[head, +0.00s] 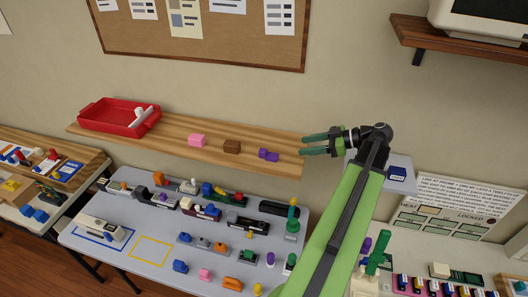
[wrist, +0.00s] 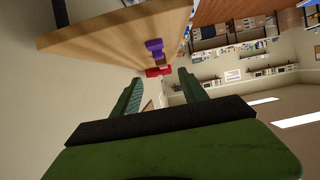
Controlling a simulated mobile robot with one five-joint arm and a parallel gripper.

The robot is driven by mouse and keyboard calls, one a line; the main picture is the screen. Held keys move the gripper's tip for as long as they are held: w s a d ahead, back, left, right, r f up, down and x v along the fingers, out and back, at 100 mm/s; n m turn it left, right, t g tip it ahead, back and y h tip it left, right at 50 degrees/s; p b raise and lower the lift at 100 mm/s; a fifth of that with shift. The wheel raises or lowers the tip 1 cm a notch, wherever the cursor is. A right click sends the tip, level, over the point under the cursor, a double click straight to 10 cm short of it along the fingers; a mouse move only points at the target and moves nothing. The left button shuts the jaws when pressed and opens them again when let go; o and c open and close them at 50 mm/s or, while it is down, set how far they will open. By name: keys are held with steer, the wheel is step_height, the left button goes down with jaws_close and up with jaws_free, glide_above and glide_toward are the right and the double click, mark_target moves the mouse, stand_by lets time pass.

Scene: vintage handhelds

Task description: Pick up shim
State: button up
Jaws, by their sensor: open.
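Nothing in view is labelled as the shim, so I cannot tell for sure which piece it is. A purple two-lobed piece (head: 268,155) lies near the right end of the wooden shelf (head: 180,142); it also shows in the wrist view (wrist: 154,46). A brown block (head: 232,146) and a pink block (head: 197,140) lie to its left on the shelf. My gripper (head: 305,146) is open and empty at the shelf's right end, its fingers pointing left toward the purple piece, apart from it. In the wrist view my fingers (wrist: 160,86) are spread with nothing between them.
A red tray (head: 93,124) with white items stands at the shelf's left end. Below, a grey table (head: 120,252) holds many small coloured pieces. A corkboard (head: 150,42) hangs behind. Another table with pieces is at the left. The shelf between the pieces is bare.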

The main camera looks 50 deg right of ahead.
steer(key=b, duration=0.4)
glide_toward(266, 150)
steer(key=x, duration=0.3)
steer(key=shift+w+a+f, duration=0.1)
steer(key=shift+a+f, duration=0.25)
steer(key=shift+f, duration=0.1)
steer(key=shift+w+a+f+b, duration=0.1)
steer(key=shift+w+a+b, duration=0.2)
steer(key=shift+w, duration=0.3)
steer(key=b+x, duration=0.2)
steer(key=x, duration=0.3)
steer(key=shift+w+d, duration=0.1)
steer(key=shift+w, duration=0.05)
steer(key=shift+c, duration=0.8)
jaws_close()
